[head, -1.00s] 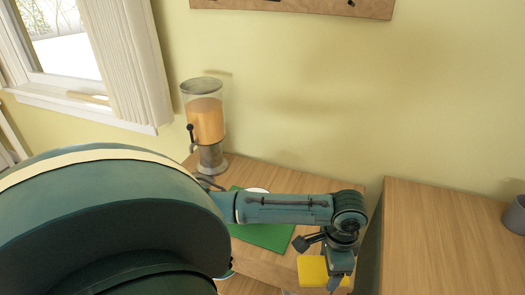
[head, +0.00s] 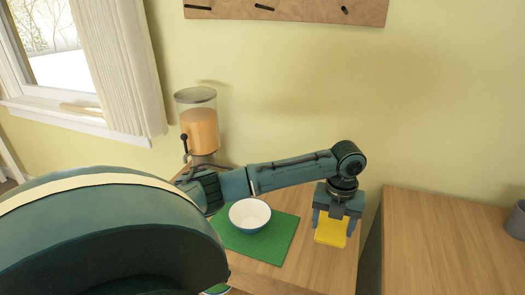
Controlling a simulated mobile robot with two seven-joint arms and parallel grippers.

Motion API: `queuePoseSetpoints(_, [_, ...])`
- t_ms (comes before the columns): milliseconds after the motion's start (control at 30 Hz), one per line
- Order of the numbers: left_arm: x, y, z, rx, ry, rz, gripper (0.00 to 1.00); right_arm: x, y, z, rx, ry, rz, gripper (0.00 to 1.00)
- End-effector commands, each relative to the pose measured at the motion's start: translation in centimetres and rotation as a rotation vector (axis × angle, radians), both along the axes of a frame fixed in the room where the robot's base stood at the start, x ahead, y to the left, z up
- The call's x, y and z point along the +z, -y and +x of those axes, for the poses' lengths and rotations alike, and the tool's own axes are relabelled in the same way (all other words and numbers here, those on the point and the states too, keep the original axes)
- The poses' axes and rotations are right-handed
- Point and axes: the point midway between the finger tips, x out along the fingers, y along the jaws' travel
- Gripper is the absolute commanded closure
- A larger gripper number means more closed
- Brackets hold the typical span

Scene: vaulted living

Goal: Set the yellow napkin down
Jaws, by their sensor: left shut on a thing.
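The yellow napkin (head: 331,231) is a small flat, thick square at the right end of the wooden table (head: 307,262) in the head view. My left gripper (head: 333,224) reaches over from the left and points down at it. Its blue fingers stand on either side of the napkin and are shut on it. The napkin is over the table top, right of the green mat; I cannot tell whether it touches the wood. My right gripper is not in view.
A white bowl (head: 249,214) with a blue outside stands on the green mat (head: 272,242). A dispenser with orange contents (head: 201,128) stands at the back left. Right of a gap is another wooden surface (head: 450,245) with a grey cup (head: 516,221). A peg rail (head: 290,10) hangs above.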

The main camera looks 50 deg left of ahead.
Motion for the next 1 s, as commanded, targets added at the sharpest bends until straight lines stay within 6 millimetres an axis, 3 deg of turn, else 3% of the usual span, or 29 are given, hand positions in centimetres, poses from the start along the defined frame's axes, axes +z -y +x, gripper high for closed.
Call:
queuePoseSetpoints(167, [-0.6,-0.1,0.0,-0.015,-0.002,0.0,0.54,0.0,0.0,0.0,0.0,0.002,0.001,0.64])
queuePoseSetpoints(400, [-5.0,0.0,-0.1,-0.013,-0.004,0.0,0.54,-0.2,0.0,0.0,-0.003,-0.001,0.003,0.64])
queuePoseSetpoints(667, [-7.3,-0.1,0.0,-0.013,-0.001,0.0,0.54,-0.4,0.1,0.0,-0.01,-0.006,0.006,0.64])
queuePoseSetpoints(833, [-9.7,0.0,-0.1,-0.013,-0.003,0.001,0.54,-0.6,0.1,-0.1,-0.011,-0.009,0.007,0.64])
queuePoseSetpoints(1000, [-10.0,-0.1,0.0,-0.014,0.001,0.002,0.54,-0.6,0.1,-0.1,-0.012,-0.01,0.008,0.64])
